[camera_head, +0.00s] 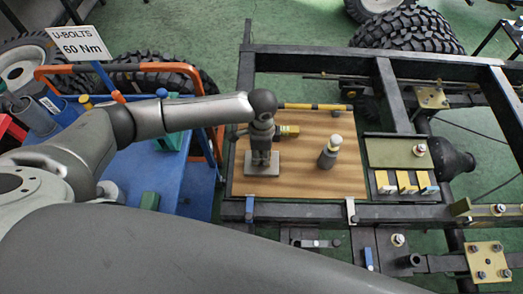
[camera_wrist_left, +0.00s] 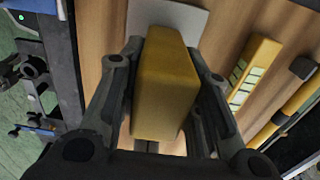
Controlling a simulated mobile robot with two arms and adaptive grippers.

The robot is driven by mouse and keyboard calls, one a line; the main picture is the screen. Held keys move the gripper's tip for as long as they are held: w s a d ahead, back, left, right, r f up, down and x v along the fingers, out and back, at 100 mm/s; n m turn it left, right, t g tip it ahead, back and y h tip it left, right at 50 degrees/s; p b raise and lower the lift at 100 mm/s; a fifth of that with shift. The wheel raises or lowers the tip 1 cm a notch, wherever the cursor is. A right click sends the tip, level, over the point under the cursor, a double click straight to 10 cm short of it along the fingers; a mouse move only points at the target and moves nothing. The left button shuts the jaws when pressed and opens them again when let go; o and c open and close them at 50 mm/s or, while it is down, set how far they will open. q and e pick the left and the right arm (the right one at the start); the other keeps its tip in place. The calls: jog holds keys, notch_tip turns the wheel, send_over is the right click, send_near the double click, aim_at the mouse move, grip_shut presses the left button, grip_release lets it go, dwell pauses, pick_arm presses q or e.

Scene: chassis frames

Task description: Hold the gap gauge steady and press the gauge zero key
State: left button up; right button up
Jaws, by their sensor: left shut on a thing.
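In the left wrist view a plain yellow block (camera_wrist_left: 165,85), which looks like the gap gauge, sits between the two fingers of my left gripper (camera_wrist_left: 165,105). The fingers are shut on its sides. In the head view my left gripper (camera_head: 261,158) points down above a grey plate (camera_head: 262,170) on the wooden board, and hides the block. Beside it lies a yellow piece (camera_head: 287,131); the left wrist view shows a yellow bar with pale squares (camera_wrist_left: 255,70). I cannot tell which part is the zero key. My right gripper is not in view.
A grey cylinder with a pale top (camera_head: 329,152) stands on the wooden board (camera_head: 345,182). A yellow-and-black bar (camera_head: 315,107) lies along its far edge. Dark frame rails surround it. A green tray (camera_head: 396,152) and small blocks lie to the right.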

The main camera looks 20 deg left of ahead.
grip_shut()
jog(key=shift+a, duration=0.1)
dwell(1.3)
